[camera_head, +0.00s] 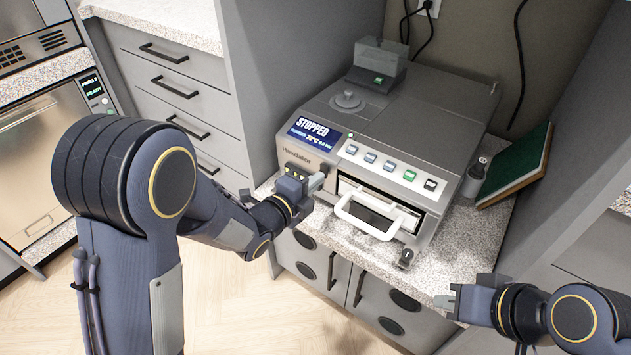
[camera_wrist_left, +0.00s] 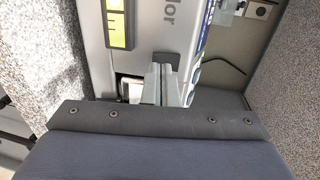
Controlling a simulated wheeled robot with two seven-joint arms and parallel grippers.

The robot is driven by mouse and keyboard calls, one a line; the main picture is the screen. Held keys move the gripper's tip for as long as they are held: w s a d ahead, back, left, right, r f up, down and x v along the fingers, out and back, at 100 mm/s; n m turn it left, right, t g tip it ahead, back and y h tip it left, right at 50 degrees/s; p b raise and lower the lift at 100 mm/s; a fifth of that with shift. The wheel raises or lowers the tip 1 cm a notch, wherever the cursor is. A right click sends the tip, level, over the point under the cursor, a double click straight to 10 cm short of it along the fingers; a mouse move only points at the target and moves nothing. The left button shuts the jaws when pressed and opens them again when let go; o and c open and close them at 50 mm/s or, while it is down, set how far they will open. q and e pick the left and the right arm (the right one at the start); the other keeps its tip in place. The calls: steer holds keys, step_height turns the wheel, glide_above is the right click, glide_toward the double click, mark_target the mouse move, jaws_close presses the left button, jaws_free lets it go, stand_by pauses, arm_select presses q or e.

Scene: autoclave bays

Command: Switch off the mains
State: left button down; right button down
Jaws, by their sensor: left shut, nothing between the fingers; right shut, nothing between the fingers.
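The grey autoclave (camera_head: 420,105) stands on a speckled counter, its blue display reading STOPPED (camera_head: 315,133). Its sloping front has a row of buttons, including a green one (camera_head: 409,175) and a dark one (camera_head: 430,185) at the right end. No control is legibly marked as the mains. My left gripper (camera_head: 317,183) is shut and empty at the left of the machine's front, left of the white drawer handle (camera_head: 350,215). In the left wrist view its shut fingers (camera_wrist_left: 160,82) point at the front panel; contact cannot be told. My right gripper (camera_head: 446,299) is shut and empty near the counter's front right edge.
A small dark object (camera_head: 405,258) sits at the counter's front edge. Grey side walls close in the bay. Cables and a socket (camera_head: 430,8) are behind.

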arm_select(q)
steer(key=shift+w+d, duration=0.15)
steer(key=shift+w, duration=0.05)
steer(key=b, duration=0.4)
steer(key=f+t+b, duration=0.1)
steer(key=b, duration=0.3)
steer(key=shift+w+d+h, duration=0.2)
steer(key=shift+w+h, duration=0.05)
steer(key=shift+h, duration=0.15)
steer(key=shift+d, duration=0.15)
stand_by(0.9)
